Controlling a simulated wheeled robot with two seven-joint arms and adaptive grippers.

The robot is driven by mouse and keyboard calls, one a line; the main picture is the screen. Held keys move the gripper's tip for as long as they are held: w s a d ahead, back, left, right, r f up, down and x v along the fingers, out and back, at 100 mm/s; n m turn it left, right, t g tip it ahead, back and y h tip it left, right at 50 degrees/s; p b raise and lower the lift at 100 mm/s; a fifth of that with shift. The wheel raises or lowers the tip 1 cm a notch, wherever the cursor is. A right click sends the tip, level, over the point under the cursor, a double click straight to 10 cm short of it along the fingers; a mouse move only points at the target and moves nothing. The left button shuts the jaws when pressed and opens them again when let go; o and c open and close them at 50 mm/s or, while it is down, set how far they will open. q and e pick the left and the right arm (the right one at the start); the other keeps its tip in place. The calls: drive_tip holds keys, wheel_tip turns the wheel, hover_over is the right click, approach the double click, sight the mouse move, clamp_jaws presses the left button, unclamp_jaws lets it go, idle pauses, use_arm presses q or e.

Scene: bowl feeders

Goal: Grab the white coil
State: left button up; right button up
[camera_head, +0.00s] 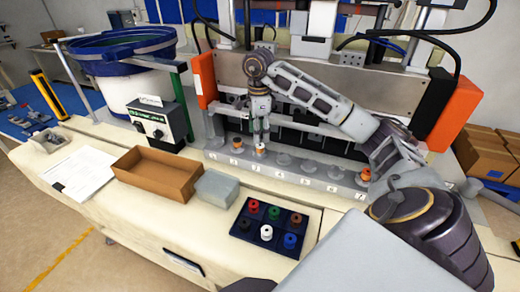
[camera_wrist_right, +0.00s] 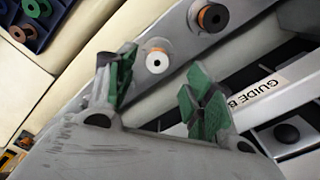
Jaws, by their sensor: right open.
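A white coil (camera_head: 266,232) sits in the front row of the dark blue tray (camera_head: 240,236), between a black coil and a blue coil. My right gripper (camera_head: 260,132) is far from it, pointing down over the numbered grey strip at the machine. Its green fingertips (camera_wrist_right: 160,92) are apart with nothing between them. Just below the gripper, a white-topped piece with an orange band (camera_head: 260,150) stands on the strip; it also shows in the right wrist view (camera_wrist_right: 157,61), just beyond the fingertips. My left gripper is not in view.
Red (camera_head: 254,206), green (camera_head: 274,212) and brown (camera_head: 295,220) coils fill the tray's back row. A grey block (camera_head: 216,188) and a brown open box (camera_head: 155,174) lie left of the tray. Another orange-banded piece (camera_head: 365,175) stands at the strip's right end.

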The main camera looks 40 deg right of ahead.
sight(260, 145)
drive_tip(key=shift+f, duration=0.1)
drive_tip(key=shift+s+f+p, duration=0.15)
drive_tip(key=shift+f+p, duration=0.05)
drive_tip(key=shift+f, duration=0.5)
drive_tip(key=shift+s+f+p, duration=0.1)
drive_tip(key=shift+f+p, duration=0.1)
drive_tip(key=shift+f, duration=1.55)
drive_tip(key=c, duration=1)
